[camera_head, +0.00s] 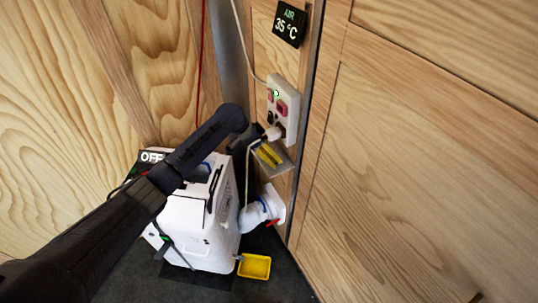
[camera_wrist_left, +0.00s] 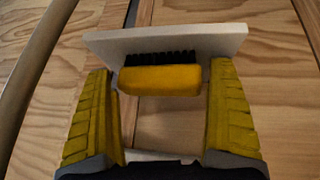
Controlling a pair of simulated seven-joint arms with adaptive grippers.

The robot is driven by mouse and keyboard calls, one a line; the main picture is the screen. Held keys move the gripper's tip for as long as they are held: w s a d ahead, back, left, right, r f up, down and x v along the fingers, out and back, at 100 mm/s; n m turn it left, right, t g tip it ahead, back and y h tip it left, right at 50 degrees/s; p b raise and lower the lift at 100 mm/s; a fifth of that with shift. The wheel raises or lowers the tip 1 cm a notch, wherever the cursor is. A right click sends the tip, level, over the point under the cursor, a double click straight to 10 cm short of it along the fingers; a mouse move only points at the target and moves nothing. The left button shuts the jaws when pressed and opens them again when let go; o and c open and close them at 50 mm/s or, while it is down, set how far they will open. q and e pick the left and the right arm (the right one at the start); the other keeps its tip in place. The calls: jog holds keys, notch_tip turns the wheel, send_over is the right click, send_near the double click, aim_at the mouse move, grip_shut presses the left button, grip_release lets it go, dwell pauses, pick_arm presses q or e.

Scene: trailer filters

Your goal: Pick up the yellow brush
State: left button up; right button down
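The yellow brush (camera_wrist_left: 160,81) has a yellow block body and black bristles. In the left wrist view it lies between the fingers of my left gripper (camera_wrist_left: 161,72), against a pale plate (camera_wrist_left: 215,38). The two yellow ribbed fingers stand wide apart, one at each end of the brush, with narrow gaps visible; I see no clear grip. In the head view my left gripper (camera_head: 268,155) is at a small holder on the wooden wall, below the socket box. There the brush cannot be told apart from the yellow fingers. My right gripper is not seen.
A white socket box (camera_head: 283,109) with a plugged cable is just above the gripper. A white unit (camera_head: 204,230) stands below my left arm, with a white pipe elbow (camera_head: 262,208) beside it. A yellow tray (camera_head: 255,267) lies on the dark floor.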

pick_arm(q)
jog(key=c, duration=0.8)
jog(key=shift+c, duration=0.2)
jog(key=shift+r, duration=0.15)
jog(key=shift+r, duration=0.6)
jog(key=s+a, duration=0.2)
jog(key=a, duration=0.6)
jog(key=s+a, duration=0.1)
jog(key=a, duration=0.8)
jog(key=shift+s+a, duration=0.3)
jog(key=shift+s, duration=0.05)
